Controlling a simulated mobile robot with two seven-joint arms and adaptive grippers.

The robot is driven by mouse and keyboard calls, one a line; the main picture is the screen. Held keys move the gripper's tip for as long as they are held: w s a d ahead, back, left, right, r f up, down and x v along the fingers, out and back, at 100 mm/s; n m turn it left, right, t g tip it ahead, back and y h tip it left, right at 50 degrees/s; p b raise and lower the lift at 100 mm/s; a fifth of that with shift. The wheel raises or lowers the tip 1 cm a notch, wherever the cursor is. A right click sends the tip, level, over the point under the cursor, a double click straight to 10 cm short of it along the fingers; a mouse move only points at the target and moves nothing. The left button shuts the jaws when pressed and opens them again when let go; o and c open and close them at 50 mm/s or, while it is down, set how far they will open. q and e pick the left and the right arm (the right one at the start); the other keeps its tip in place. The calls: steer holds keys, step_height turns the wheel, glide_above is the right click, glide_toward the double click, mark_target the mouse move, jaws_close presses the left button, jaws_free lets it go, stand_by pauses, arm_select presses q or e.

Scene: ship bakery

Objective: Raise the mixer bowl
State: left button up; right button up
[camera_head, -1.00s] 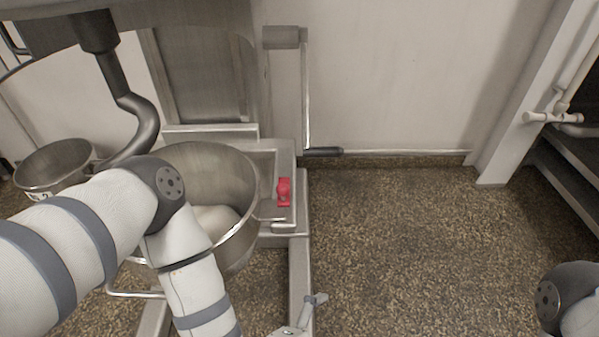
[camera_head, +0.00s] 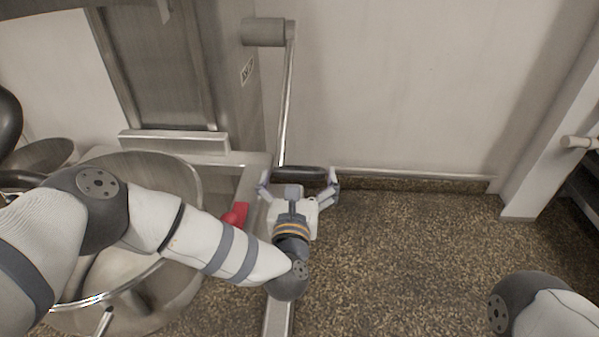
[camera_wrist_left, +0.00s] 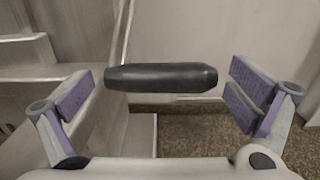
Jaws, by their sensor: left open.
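The mixer bowl (camera_head: 178,172) is a large steel bowl at the left of the head view, partly hidden behind my left arm, with pale dough inside. A crank lever (camera_head: 286,105) hangs from a steel hub on the mixer and ends in a black handle (camera_head: 300,174). My left gripper (camera_head: 299,181) is open at the handle, one finger near each end. In the left wrist view the black handle (camera_wrist_left: 161,77) lies level between the spread fingers, with gaps on both sides. My right gripper is out of view.
A red part (camera_head: 236,214) sits on the mixer base beside the bowl. A smaller steel bowl (camera_head: 45,155) is at the far left. A white post and rack (camera_head: 550,130) stand at the right. The speckled floor (camera_head: 420,240) between is clear.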

arm_select(q)
steer(key=shift+w, duration=1.25)
steer(key=c, duration=1.4)
steer(key=shift+s+r+p, duration=1)
steer(key=shift+r+p, duration=1.35)
steer(key=shift+r, duration=1.2)
steer(key=shift+s+r+p, duration=1)
steer(key=shift+r+p, duration=1.3)
steer(key=shift+r, duration=1.25)
steer(key=shift+s+r+p, duration=1)
steer(key=shift+r+p, duration=1.35)
steer(key=shift+r, duration=1.2)
steer(key=shift+c, duration=0.2)
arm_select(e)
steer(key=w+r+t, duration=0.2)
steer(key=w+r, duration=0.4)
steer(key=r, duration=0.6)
arm_select(q)
steer(key=o, duration=1.3)
steer(key=shift+o, duration=0.7)
steer(key=shift+f, duration=0.15)
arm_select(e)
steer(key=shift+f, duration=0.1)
